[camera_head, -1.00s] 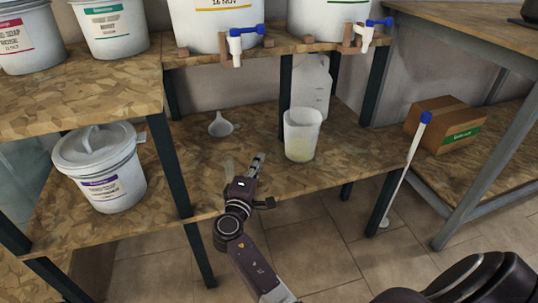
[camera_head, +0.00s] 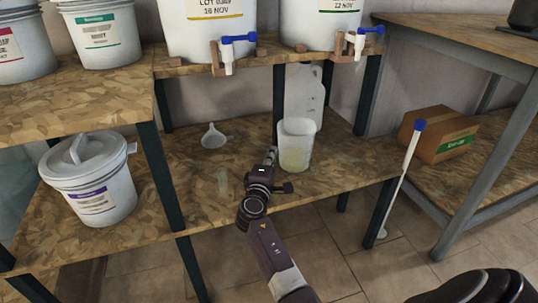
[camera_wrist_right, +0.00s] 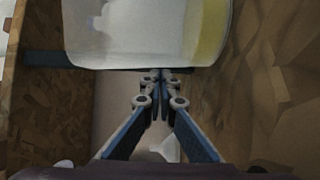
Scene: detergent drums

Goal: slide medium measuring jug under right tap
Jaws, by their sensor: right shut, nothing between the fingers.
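The translucent measuring jug (camera_head: 295,150), with some yellowish liquid low inside, stands upright on the lower shelf. In the head view it sits between the two taps, left of the right tap (camera_head: 358,42). My right gripper (camera_head: 271,155) is shut and empty, low at the jug's left side. In the right wrist view the jug (camera_wrist_right: 150,30) fills the upper part, and the shut fingertips (camera_wrist_right: 160,76) reach its edge. I cannot tell whether they touch. My left gripper is not in view.
The left tap (camera_head: 228,52) is on the other drum. A white canister (camera_head: 303,92) stands behind the jug. A funnel (camera_head: 213,136) lies to the left, and a lidded bucket (camera_head: 90,180) stands further left. Shelf posts frame the bay; the shelf right of the jug is clear.

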